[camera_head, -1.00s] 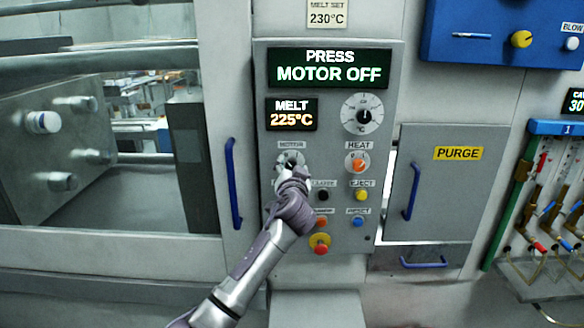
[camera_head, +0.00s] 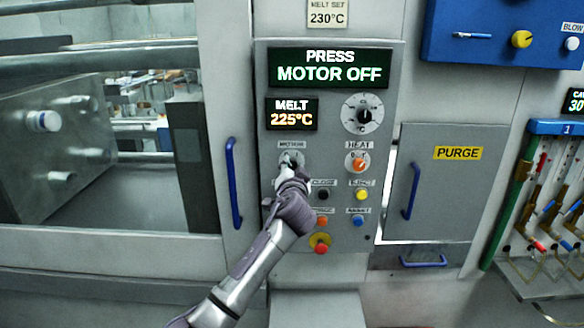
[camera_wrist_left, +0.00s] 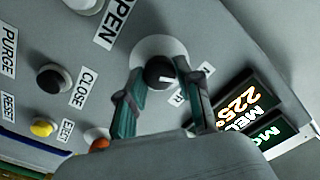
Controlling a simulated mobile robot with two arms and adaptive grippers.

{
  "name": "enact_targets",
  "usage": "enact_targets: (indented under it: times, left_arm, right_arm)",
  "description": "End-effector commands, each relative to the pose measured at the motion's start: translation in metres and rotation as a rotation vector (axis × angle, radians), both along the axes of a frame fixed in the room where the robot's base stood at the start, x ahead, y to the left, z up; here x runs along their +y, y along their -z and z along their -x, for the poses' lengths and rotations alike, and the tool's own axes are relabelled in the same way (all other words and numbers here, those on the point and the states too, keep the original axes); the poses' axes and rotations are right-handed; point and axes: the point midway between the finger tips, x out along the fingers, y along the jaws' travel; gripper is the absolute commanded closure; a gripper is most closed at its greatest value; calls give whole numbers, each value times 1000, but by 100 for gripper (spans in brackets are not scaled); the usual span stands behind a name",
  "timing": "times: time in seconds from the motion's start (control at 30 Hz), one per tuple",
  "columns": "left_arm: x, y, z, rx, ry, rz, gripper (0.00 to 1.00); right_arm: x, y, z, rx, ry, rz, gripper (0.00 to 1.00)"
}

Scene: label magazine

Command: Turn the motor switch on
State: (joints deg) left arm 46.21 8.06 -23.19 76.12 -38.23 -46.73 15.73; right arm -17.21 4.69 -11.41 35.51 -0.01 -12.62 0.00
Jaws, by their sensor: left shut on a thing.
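The motor switch is a black rotary knob on a pale round plate, under the MOTOR label on the grey control panel (camera_head: 335,215). In the head view the motor switch (camera_head: 290,160) is partly covered by my gripper. My left gripper (camera_head: 289,170) reaches up to it from below. In the left wrist view the black knob (camera_wrist_left: 160,72) with a white mark sits between the two fingers of the left gripper (camera_wrist_left: 158,88), which is shut on it. The display (camera_head: 330,68) reads PRESS MOTOR OFF. My right gripper is not in view.
The HEAT knob (camera_head: 358,162) is just right of the motor switch. Below are the black CLOSE button (camera_head: 322,194), yellow EJECT button (camera_head: 361,195), blue button (camera_head: 358,221) and a red stop button (camera_head: 320,249). A blue handle (camera_head: 234,183) stands left of the panel.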

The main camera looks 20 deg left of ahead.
Motion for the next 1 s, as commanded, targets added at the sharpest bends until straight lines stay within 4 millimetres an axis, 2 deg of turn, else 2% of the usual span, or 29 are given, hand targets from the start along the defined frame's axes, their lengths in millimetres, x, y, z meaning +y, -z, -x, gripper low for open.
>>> enact_targets:
  times: [0.7,1.0]
  left_arm:
    - [0,-1,0,187,-1,-646,100]
    - [0,1,0,250,1,-865,100]
  right_arm:
    - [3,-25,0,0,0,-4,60]
    - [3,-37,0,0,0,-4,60]
